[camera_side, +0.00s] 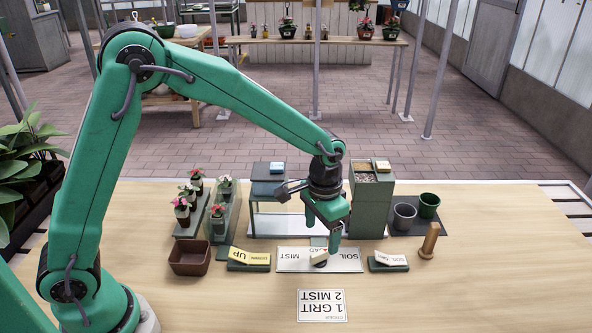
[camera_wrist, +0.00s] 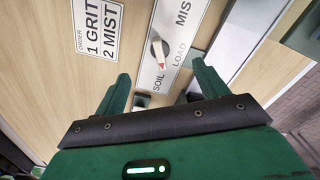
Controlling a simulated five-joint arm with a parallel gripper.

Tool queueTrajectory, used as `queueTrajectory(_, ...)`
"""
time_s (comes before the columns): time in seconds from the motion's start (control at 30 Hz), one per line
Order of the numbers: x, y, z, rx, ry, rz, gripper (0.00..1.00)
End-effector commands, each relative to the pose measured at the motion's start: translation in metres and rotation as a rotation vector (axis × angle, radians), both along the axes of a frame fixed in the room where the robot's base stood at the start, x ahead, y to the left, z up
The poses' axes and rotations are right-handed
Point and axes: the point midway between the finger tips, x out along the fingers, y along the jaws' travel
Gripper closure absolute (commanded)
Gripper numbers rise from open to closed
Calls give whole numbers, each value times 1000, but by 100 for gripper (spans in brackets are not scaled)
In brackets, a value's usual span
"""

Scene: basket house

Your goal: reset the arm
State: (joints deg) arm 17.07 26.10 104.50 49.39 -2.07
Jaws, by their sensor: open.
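My gripper (camera_side: 322,234) points down, open and empty, above the middle of the bench. Below it in the side view is a white plate (camera_side: 290,266) lettered SOIL, LOAD and MIST, with a knob (camera_side: 319,258) on it. In the wrist view the gripper's two green fingers (camera_wrist: 161,72) are spread apart, and the knob (camera_wrist: 158,50) with its red tip shows beyond them. I cannot tell the exact height of the fingers over the plate; they appear apart from the knob.
An order card (camera_side: 322,305) reads 1 GRIT, 2 MIST. Labelled switches (camera_side: 249,259) (camera_side: 388,263) flank the plate. A wooden peg (camera_side: 430,240), grey pot (camera_side: 404,216) and green pot (camera_side: 429,205) stand right. A brown tray (camera_side: 190,257) and potted flowers (camera_side: 182,210) stand left; a green dispenser (camera_side: 371,205) stands behind.

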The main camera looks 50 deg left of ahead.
Motion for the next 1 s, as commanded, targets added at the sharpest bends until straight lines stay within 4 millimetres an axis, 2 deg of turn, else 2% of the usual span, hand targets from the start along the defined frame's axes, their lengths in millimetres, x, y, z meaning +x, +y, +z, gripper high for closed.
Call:
queueTrajectory(0.57,-2,3,9,-2,-8,4,27)
queueTrajectory(0.77,-10,15,32,-12,-41,23,27)
queueTrajectory(1.0,-32,39,75,-30,-110,59,27)
